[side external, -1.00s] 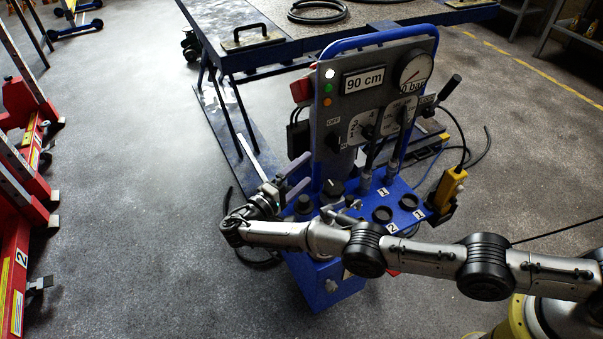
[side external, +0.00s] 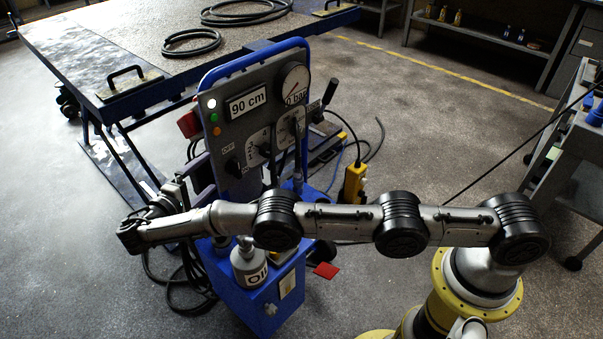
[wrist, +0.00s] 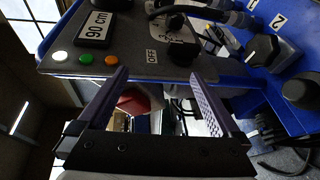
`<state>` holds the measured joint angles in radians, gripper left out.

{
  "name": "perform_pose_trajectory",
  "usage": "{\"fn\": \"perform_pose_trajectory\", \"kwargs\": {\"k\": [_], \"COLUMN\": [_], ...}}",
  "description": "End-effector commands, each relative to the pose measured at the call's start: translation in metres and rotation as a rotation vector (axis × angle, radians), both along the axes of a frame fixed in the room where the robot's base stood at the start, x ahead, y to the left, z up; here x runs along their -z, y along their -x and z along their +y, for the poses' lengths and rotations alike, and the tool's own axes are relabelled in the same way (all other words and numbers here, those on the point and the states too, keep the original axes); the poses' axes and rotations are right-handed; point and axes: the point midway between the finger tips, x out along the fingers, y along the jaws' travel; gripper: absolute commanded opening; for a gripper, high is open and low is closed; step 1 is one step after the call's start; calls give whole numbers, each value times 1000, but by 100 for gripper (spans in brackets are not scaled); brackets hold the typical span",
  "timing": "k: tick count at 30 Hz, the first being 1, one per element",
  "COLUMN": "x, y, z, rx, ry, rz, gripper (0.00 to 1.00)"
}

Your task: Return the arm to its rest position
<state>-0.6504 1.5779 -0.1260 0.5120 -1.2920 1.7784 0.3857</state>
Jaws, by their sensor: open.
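My gripper (side external: 200,172) is at the left side of the upright control panel (side external: 222,108), partly hidden by my arm. In the wrist view its two dark fingers (wrist: 160,78) stand wide apart, with nothing gripped. The panel's lower edge, a black knob marked OFF (wrist: 183,53) and the "90 cm" display (wrist: 97,28) lie beyond the fingertips. A red part (wrist: 140,102) shows between the fingers, in the background. My arm stretches across the front of the blue unit (side external: 250,300), from the yellow base at the right to the gripper at the left.
A grey bottle marked OIL (side external: 250,268) stands on the blue unit, close under my arm. A yellow pendant (side external: 354,183) hangs at the panel's right. A lift table (side external: 120,50) with hoses is behind. A grey trolley (side external: 560,165) stands at right. Floor at left is open.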

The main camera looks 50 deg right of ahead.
Motion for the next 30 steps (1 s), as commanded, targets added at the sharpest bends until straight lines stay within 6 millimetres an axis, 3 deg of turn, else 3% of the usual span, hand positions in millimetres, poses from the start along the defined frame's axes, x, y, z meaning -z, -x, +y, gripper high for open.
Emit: {"fn": "perform_pose_trajectory", "kwargs": {"k": [1, 8, 16, 23, 30], "x": [-20, -79, -143, -196, -236], "y": [-5, -9, 14, 63, 134], "z": [-10, -47, -93, -137, -174], "rx": [12, 37, 58, 69, 69], "ry": [-39, -193, -383, -576, -780], "rz": [20, 103, 162, 189, 178], "gripper": [100, 100, 100, 100, 100]}}
